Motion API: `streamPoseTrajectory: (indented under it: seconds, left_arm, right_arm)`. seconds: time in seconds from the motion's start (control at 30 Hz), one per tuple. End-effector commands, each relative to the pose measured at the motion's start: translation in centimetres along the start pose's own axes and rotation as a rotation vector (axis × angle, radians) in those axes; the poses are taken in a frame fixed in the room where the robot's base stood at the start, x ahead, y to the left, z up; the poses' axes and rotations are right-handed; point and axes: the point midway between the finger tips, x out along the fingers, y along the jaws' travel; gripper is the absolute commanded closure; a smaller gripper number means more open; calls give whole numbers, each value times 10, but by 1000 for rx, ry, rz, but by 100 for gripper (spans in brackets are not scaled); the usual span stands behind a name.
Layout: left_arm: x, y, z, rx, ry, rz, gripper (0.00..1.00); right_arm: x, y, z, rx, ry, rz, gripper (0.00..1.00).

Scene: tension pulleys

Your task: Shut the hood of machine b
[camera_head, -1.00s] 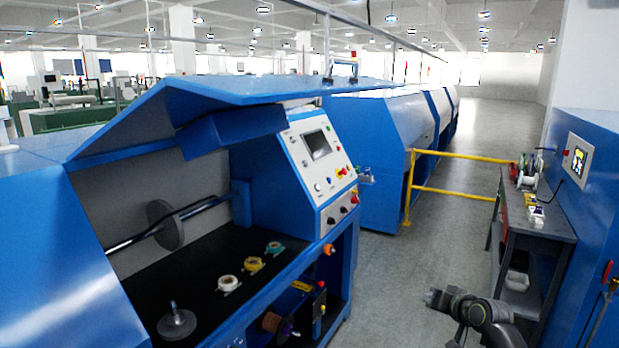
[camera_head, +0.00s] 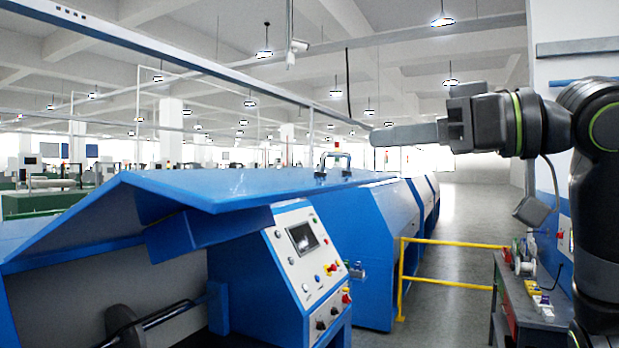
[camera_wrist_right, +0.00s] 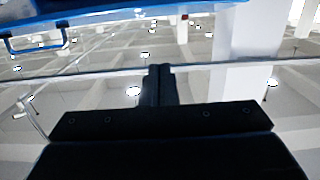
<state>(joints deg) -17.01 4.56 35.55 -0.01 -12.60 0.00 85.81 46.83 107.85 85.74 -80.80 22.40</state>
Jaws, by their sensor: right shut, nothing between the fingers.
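The blue hood (camera_head: 240,187) of the machine in front of me is raised, with its open bay below it on the left of the head view. A metal handle (camera_head: 333,163) stands on the hood's top near its right end. My right gripper (camera_head: 378,136) is shut and empty, held in the air to the right of the handle and higher in the picture, apart from it. In the right wrist view the gripper's fingers (camera_wrist_right: 160,80) are together, and the hood (camera_wrist_right: 130,12) with its handle (camera_wrist_right: 36,40) shows at the top left. My left gripper is not in view.
A control panel (camera_head: 308,250) faces right beside the bay. More blue machines (camera_head: 375,235) stand behind. A yellow railing (camera_head: 455,243) and a grey table (camera_head: 530,305) with spools are on the right.

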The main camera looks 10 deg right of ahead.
Motion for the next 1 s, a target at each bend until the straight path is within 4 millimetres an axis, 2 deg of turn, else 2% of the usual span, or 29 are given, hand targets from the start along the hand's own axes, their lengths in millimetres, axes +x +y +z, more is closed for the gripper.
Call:
streamPoseTrajectory:
  seconds: [0.7,0.8,1.0]
  left_arm:
    - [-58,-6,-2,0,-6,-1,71]
    - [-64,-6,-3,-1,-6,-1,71]
    - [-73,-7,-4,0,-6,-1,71]
  right_arm:
    - [100,0,-4,7,2,-5,100]
    - [101,2,11,6,0,-1,100]
    - [105,1,29,6,1,-1,100]
